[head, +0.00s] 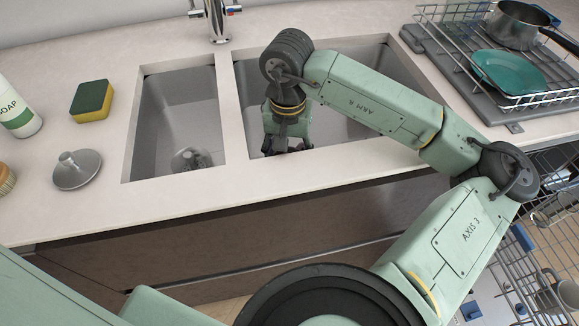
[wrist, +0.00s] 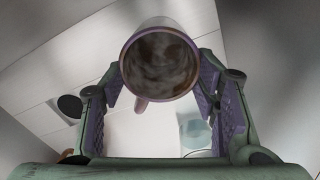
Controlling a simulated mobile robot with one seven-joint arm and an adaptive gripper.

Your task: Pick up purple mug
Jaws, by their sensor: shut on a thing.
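The mug (wrist: 160,62) shows in the wrist view with its open mouth toward the camera. It has a thin purple rim, a brownish stained inside and a pinkish-purple handle at its lower left. My gripper (wrist: 162,78) has its two fingers closed against the mug's left and right sides. In the head view my gripper (head: 285,146) is down inside the right sink basin (head: 335,125). The mug cannot be made out in that view, hidden by the arm and gripper.
A pale blue-green object (wrist: 194,131) shows below the mug in the wrist view. The left basin (head: 180,105) lies beside the right one. A faucet (head: 215,20) stands behind. A dish rack (head: 510,65) with a teal plate (head: 508,72) is at right; a sponge (head: 92,100) is at left.

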